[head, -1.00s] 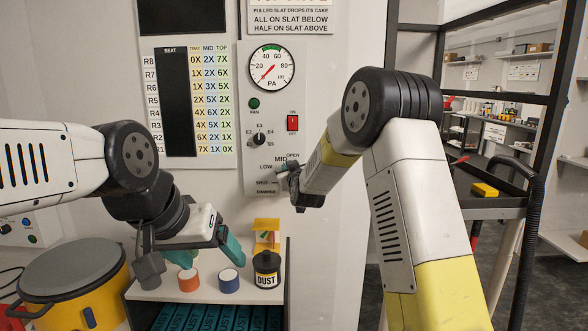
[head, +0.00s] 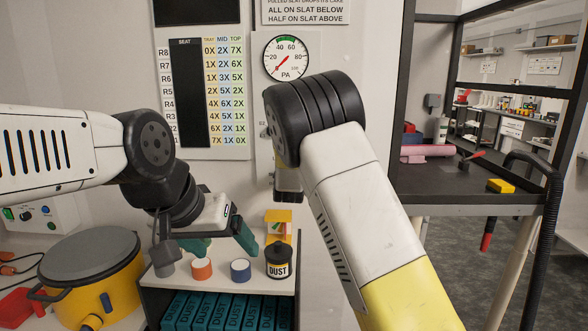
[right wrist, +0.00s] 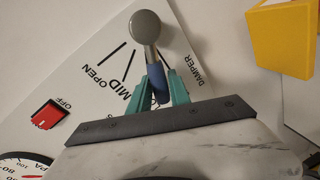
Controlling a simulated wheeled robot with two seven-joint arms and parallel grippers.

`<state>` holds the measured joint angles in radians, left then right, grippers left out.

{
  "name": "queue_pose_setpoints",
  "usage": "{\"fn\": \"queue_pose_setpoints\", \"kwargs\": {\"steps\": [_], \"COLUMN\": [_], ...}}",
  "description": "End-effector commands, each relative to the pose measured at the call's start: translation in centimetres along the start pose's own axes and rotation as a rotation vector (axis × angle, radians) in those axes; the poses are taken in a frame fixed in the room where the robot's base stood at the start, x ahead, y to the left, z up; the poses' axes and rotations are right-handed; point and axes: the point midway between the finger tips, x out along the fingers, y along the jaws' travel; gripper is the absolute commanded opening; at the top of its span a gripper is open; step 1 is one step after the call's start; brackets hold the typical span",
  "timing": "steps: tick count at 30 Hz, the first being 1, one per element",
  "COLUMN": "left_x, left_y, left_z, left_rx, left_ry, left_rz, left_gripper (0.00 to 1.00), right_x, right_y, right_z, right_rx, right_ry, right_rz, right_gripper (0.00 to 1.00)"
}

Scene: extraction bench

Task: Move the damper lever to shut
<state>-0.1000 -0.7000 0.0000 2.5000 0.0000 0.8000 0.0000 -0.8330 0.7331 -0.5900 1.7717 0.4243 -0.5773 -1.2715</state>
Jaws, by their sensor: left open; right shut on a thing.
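The damper lever has a round grey end (right wrist: 146,27) and a blue grip (right wrist: 157,82), on the white panel in the right wrist view. My right gripper (right wrist: 159,88) is shut on the blue grip, a teal finger on each side. The lever points past the OPEN (right wrist: 85,70) and MID (right wrist: 115,88) marks. The LOW and SHUT marks are hidden, so I cannot tell which it is at. In the head view my right arm covers the lever and its gripper. My left gripper (head: 206,247) is open and empty above the low shelf.
A pressure gauge (head: 286,58) is above the lever on the panel. A DUST jar (head: 279,261), an orange-sided cup (head: 202,269) and a blue-sided cup (head: 240,270) stand on the shelf. A yellow lidded pot (head: 88,290) is at left. A dark cart (head: 470,197) stands at right.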

Motion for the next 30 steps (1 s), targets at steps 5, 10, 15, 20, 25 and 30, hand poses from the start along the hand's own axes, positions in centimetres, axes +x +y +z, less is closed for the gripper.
{"fn": "queue_pose_setpoints", "kwargs": {"steps": [5, 10, 15, 20, 25, 30], "left_x": [0.0, 0.0, 0.0, 0.0, 0.0, 0.0], "left_y": [0.0, 0.0, 0.0, 0.0, 0.0, 0.0], "left_z": [0.0, 0.0, 0.0, 0.0, 0.0, 0.0], "left_rx": [0.0, 0.0, 0.0, 0.0, 0.0, 0.0], "left_ry": [0.0, 0.0, 0.0, 0.0, 0.0, 0.0], "left_rz": [0.0, 0.0, 0.0, 0.0, 0.0, 0.0], "left_gripper": [0.8, 0.8, 0.8, 0.8, 0.8, 0.8], "right_x": [0.2, 0.3, 0.4, 0.5, 0.5, 0.5], "right_y": [-1.2, -1.9, -2.4, -2.7, -2.8, -2.8], "right_z": [-0.2, 0.0, 0.2, 0.4, 0.4, 0.5], "right_rx": [-0.146, -0.253, -0.324, -0.362, -0.378, -0.381], "right_ry": [-0.025, -0.046, -0.062, -0.07, -0.073, -0.073], "right_rz": [-0.001, -0.001, -0.001, -0.001, -0.001, -0.003], "right_gripper": [0.0, 0.0, 0.0, 0.0, 0.0, 0.0]}}
